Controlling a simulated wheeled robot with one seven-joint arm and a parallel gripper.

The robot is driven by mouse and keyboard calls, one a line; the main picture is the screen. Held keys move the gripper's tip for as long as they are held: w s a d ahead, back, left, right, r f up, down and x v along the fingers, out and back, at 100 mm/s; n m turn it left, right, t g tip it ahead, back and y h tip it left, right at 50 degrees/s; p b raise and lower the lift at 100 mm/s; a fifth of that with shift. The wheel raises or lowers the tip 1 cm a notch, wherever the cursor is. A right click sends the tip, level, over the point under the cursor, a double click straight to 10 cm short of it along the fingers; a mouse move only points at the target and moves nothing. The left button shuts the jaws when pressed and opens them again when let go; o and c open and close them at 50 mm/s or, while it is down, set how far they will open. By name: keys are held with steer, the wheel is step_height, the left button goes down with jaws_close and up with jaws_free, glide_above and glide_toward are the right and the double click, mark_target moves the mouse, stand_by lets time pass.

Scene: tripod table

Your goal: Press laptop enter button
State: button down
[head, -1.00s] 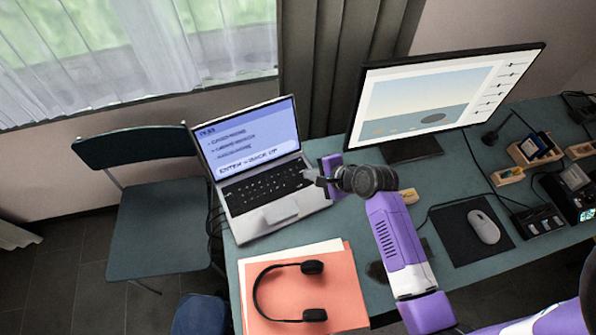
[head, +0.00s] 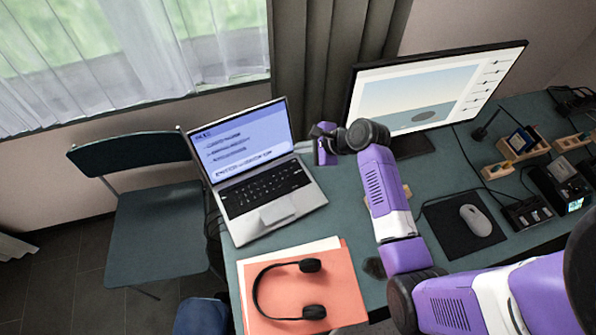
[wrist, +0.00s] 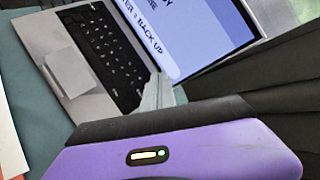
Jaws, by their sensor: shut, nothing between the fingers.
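The open silver laptop (head: 240,222) stands at the left end of the desk. Its blue screen (head: 243,143) shows lines of text, the lowest blurred in the head view; the wrist view shows "BACK UP" on the screen (wrist: 190,35). The black keyboard (head: 262,187) is uncovered in the head view and partly seen in the wrist view (wrist: 105,55). The enter key cannot be singled out. My gripper (head: 316,130) is right of the screen, apart from the keys. Its grey fingers (wrist: 158,93) are shut and empty, overlapping the laptop's right edge in the wrist view.
A large monitor (head: 430,90) stands close on the right of my gripper. Black headphones (head: 258,290) lie on an orange folder (head: 340,290) in front of the laptop. A mouse (head: 475,220) on its pad and small boxes are farther right. A chair (head: 155,235) stands left.

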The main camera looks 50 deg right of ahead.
steer(key=b, duration=0.6)
glide_above(301, 173)
step_height(301, 173, down, 6)
steer(key=shift+f, duration=0.15)
steer(key=shift+f+b, duration=0.6)
steer(key=shift+f, duration=0.5)
steer(key=shift+f, duration=0.15)
stand_by(0.7)
steer(key=shift+f, duration=0.25)
steer(key=shift+f, duration=0.3)
stand_by(0.5)
steer(key=shift+r, duration=0.15)
steer(key=shift+r+p, duration=0.6)
steer(key=shift+p, duration=0.45)
